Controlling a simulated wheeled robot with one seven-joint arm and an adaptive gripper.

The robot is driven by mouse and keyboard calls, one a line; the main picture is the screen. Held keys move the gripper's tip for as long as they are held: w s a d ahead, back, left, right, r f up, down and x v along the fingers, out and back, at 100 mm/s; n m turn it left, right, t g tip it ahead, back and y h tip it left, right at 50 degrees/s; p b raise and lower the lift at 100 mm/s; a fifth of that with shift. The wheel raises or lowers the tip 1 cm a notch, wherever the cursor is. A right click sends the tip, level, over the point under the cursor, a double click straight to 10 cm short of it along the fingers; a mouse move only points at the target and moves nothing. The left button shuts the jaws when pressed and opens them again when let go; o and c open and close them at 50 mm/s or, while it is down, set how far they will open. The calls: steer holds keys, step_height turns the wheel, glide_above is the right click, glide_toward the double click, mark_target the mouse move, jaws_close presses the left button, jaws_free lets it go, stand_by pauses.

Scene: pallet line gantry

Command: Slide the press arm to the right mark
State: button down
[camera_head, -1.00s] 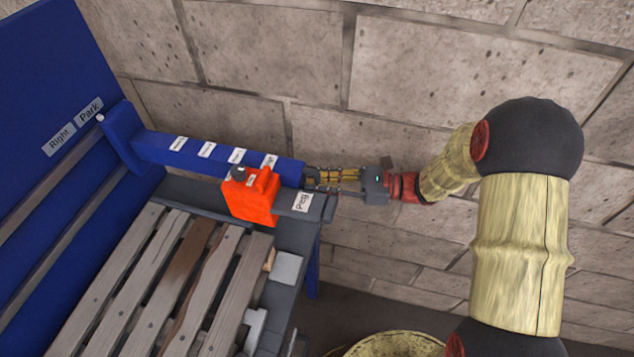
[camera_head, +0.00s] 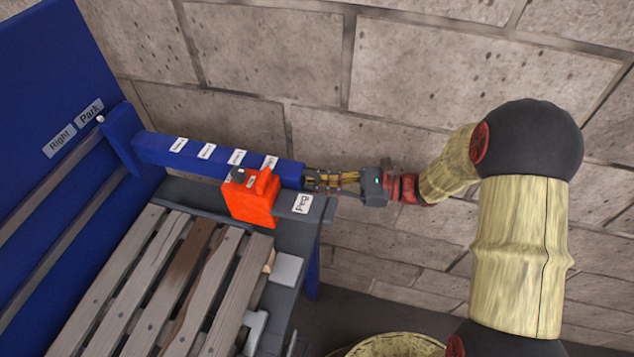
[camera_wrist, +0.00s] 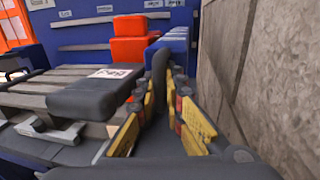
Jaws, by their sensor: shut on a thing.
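The press arm (camera_head: 220,158) is a long blue beam with several small white labels, reaching from the blue back panel to my gripper. My gripper (camera_head: 308,180) is at its near end, beside the wall. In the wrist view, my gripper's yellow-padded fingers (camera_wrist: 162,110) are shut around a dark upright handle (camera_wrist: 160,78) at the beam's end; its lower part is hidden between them. The Right mark (camera_head: 59,141) is on the panel left of the Park mark (camera_head: 89,111). The beam's far end is near Park.
An orange block (camera_head: 250,197) sits beside the beam, near a dark ledge labelled Peg (camera_head: 302,203). A slatted wooden pallet (camera_head: 150,285) lies left of it. The stone wall (camera_head: 430,75) runs close along the beam's other side.

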mark_target(309, 204)
steer(key=s+p, duration=0.1)
steer(key=s, duration=0.1)
steer(key=s+a+p, duration=0.1)
steer(key=s, duration=0.1)
steer(key=s+a+p, duration=0.1)
steer(key=s+p, duration=0.1)
steer(key=shift+s+a+r, duration=0.1)
steer(key=shift+s+a, duration=0.05)
steer(key=shift+s, duration=0.2)
steer(key=c, duration=2.1)
jaws_free()
steer(key=shift+c, duration=0.2)
